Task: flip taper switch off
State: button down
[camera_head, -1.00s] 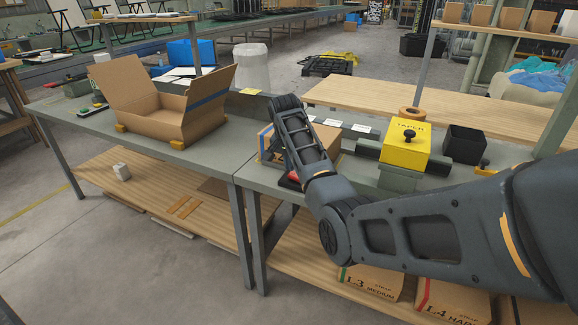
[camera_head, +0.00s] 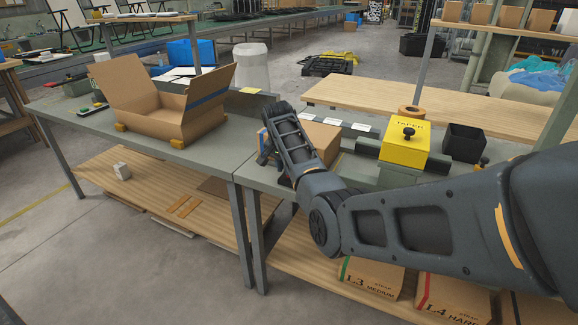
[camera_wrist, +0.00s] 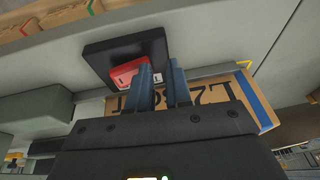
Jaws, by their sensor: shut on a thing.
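The taper switch shows in the wrist view as a red rocker (camera_wrist: 126,73) on a black housing (camera_wrist: 124,48). My gripper (camera_wrist: 162,70) is at its right part, its two dark fingers slightly apart with a bit of the rocker's face between them. The jaws are shut on the switch. The contact itself is partly hidden by the fingers. In the head view my arm covers most of the switch. The yellow taper (camera_head: 405,146), with a black knob on top, stands right of my arm on the bench.
A cardboard box (camera_head: 318,138) stands close behind my gripper; its lettered side (camera_wrist: 200,98) shows beside the fingers. An open carton (camera_head: 165,110) sits on the left bench. A black bin (camera_head: 464,143) is right of the taper. Flat packs lie on the shelf below.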

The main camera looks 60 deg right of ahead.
jog(key=shift+s+a+f, duration=0.2)
jog(key=shift+f, duration=0.55)
jog(key=shift+s+r, duration=0.1)
jog(key=shift+s, duration=0.05)
jog(key=shift+s+d+r+p, duration=0.1)
jog(key=shift+s+d+p, duration=0.1)
jog(key=shift+s+p, duration=0.55)
jog(key=shift+w+r+p, duration=0.15)
jog(key=shift+w+p, duration=0.1)
jog(key=shift+p, duration=0.1)
jog(key=r+p, duration=0.1)
jog(key=r, duration=0.1)
jog(key=w+r+p, duration=0.1)
jog(key=r+p, duration=0.1)
jog(key=w+a+r+b, duration=0.1)
jog(key=w+a+r, duration=0.2)
jog(key=r, duration=0.6)
jog(key=shift+w+r+b, duration=0.15)
jog(key=shift+r+b, duration=0.2)
jog(key=shift+b, duration=0.05)
